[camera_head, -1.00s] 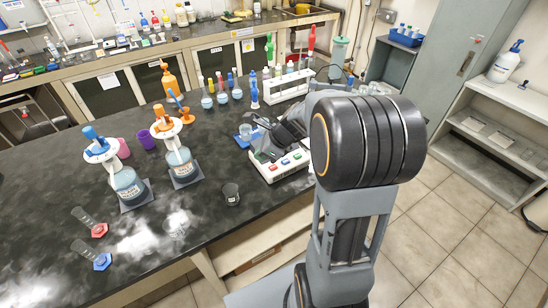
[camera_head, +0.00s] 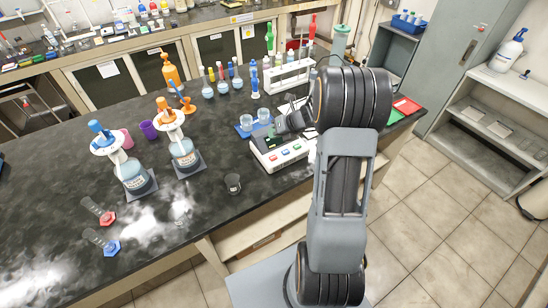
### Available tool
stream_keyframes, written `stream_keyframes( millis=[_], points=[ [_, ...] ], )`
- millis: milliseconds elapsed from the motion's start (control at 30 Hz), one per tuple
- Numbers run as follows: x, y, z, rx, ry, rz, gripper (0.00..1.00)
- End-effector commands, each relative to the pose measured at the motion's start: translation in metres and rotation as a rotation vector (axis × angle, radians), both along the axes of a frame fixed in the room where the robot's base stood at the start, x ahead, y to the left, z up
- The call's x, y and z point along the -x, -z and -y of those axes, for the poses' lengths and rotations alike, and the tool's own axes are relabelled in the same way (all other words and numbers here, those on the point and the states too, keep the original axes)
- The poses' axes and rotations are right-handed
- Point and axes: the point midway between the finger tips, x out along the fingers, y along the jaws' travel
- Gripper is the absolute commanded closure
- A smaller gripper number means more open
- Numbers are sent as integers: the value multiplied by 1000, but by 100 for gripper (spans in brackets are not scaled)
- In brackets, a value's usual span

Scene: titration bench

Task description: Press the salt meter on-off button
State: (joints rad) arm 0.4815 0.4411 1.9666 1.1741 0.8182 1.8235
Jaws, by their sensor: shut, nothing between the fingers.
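A white instrument (camera_head: 263,158) with a row of red, blue and green buttons sits near the bench's front edge. No label on it is readable, so I cannot confirm that it is the salt meter. My gripper (camera_head: 286,124) shows small and dark just behind and above it, left of my large arm joint. It is shut and empty. I cannot tell whether it touches anything, and my arm hides the area to its right.
Two small beakers (camera_head: 264,115) stand on a blue mat left of my gripper. A white rack (camera_head: 290,78) is behind. Red (camera_head: 407,105) and green (camera_head: 393,116) flat items lie at right.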

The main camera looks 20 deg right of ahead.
Motion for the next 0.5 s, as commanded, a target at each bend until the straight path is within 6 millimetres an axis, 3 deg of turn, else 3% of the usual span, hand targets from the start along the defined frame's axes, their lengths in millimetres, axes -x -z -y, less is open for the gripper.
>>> stream_keyframes(
  millis=[500],
  points=[
    [0, 53, 0, 1, -2, 0, 100]
  ],
)
